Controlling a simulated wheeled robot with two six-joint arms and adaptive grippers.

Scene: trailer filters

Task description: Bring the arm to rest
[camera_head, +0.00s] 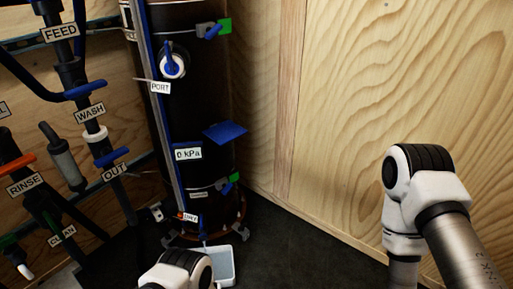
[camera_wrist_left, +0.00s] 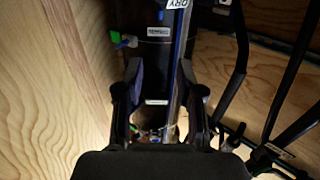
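My left gripper (camera_wrist_left: 160,75) shows in the left wrist view with its two dark fingers apart and nothing held between them. The black filter column (camera_wrist_left: 158,55) and its silver-and-blue upright strip lie beyond the fingers; I see no contact. In the head view, a white joint of my arm (camera_head: 180,272) shows at the bottom, in front of the column's foot, and its gripper is out of sight. My right arm (camera_head: 425,200) stands at the right, near the wooden wall. My right gripper is outside both views.
The black column (camera_head: 195,110) stands in the corner, with green-and-blue clamps and a small grey tray (camera_head: 222,265) at its foot. Labelled pipes and valves, including the WASH handle (camera_head: 85,91), fill the left. The plywood wall (camera_head: 345,100) bounds the right. Dark floor (camera_head: 290,250) is clear between.

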